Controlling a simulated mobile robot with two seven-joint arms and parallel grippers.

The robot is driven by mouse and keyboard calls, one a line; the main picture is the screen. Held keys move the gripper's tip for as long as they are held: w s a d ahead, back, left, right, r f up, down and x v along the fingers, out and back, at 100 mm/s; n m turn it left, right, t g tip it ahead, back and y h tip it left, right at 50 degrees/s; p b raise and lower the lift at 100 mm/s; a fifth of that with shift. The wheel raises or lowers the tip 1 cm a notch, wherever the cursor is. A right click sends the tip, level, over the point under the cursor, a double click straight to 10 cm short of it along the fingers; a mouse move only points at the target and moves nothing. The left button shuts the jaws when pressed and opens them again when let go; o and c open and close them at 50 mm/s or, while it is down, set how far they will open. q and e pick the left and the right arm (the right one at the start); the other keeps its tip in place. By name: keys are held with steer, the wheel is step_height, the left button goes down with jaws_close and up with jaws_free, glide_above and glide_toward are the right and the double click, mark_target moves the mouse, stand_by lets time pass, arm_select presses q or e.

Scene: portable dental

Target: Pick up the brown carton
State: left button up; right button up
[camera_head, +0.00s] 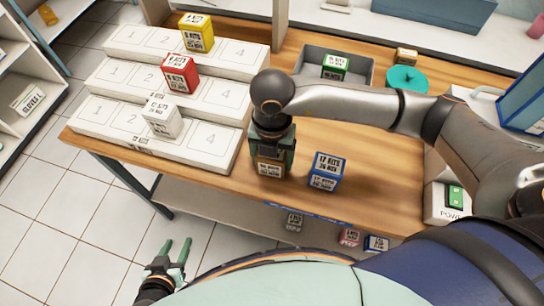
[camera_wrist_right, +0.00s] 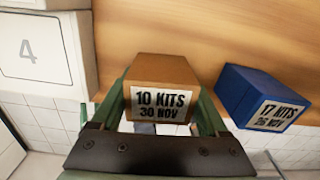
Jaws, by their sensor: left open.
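The brown carton (camera_head: 271,168) stands near the front edge of the wooden table, with my right gripper (camera_head: 271,148) directly over it and hiding its upper part. In the right wrist view the brown carton (camera_wrist_right: 163,80) sits between the green fingers, its label reading "10 KITS 30 NOV". The fingers lie close along both its sides; whether they press on it cannot be told. My left gripper (camera_head: 178,250) is open and empty, low over the floor in front of the table.
A blue carton (camera_head: 326,171) stands close to the right of the brown one. White numbered steps (camera_head: 215,130) at the left hold yellow, red and white cartons. A grey tray (camera_head: 312,58) with a green carton and a teal round object (camera_head: 407,80) are behind my right arm.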

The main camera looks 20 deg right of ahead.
steer(key=c, duration=0.8)
steer(key=shift+c, duration=0.2)
steer(key=shift+r, duration=0.1)
